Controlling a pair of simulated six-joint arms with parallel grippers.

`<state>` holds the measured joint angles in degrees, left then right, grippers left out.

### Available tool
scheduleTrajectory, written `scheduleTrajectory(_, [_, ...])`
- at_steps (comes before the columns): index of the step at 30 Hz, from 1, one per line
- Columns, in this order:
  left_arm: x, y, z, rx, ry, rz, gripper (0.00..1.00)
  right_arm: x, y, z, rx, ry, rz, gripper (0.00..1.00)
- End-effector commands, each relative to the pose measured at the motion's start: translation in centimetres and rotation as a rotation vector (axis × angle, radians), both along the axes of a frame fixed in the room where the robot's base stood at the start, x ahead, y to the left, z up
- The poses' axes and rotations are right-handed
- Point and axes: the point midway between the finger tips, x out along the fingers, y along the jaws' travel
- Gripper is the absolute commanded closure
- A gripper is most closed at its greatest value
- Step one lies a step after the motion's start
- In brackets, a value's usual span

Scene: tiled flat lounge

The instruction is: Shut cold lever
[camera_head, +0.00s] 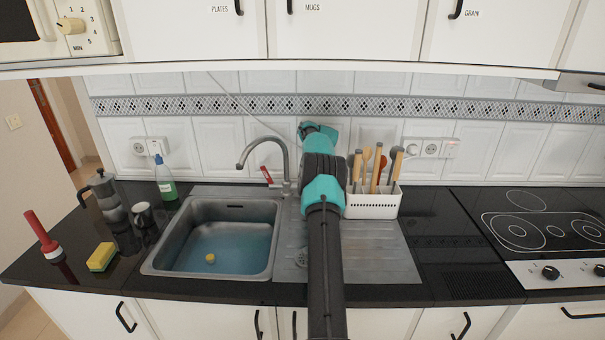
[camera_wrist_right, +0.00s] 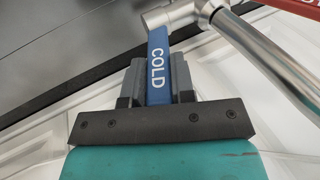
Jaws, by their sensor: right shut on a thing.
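The steel tap (camera_head: 286,165) stands behind the sink, its spout arching left over the basin. Its red lever (camera_head: 266,174) sticks out on the left side. The blue lever marked COLD (camera_wrist_right: 158,60) shows in the right wrist view, joined to the tap's metal body (camera_wrist_right: 275,62). My right gripper (camera_wrist_right: 160,82) is shut on this blue lever, one finger on each side. In the head view my right arm covers the cold lever and the fingertips. My left gripper is in neither view.
The sink (camera_head: 240,275) holds water and a small yellow item (camera_head: 210,258). A white utensil rack (camera_head: 372,206) stands close right of my arm. A green spray bottle (camera_head: 166,180), moka pot (camera_head: 107,195), mug (camera_head: 142,215) and yellow sponge (camera_head: 101,257) stand left. The hob (camera_head: 545,230) is right.

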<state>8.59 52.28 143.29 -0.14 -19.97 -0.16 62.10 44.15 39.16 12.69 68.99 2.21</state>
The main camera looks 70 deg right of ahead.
Motion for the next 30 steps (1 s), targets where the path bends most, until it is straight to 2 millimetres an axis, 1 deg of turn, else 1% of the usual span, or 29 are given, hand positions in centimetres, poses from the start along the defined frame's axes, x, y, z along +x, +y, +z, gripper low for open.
scheduleTrajectory(7, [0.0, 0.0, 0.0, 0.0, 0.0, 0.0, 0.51, 0.0, 0.0, -0.1, 0.002, 0.002, 0.001, 1.0])
scheduleTrajectory(8, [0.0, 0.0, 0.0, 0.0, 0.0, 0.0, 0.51, 0.0, 0.1, -0.1, 0.002, 0.002, 0.001, 0.75])
scheduleTrajectory(15, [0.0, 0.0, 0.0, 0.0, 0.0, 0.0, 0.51, 0.0, 0.0, -0.1, 0.001, 0.0, 0.0, 0.52])
scheduleTrajectory(25, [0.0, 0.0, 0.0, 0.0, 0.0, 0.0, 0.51, -0.1, 0.0, 0.2, 0.0, 0.0, 0.001, 0.51])
scheduleTrajectory(30, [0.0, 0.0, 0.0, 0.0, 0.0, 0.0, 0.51, -0.6, 0.0, 1.5, -0.002, -0.001, 0.0, 0.51])
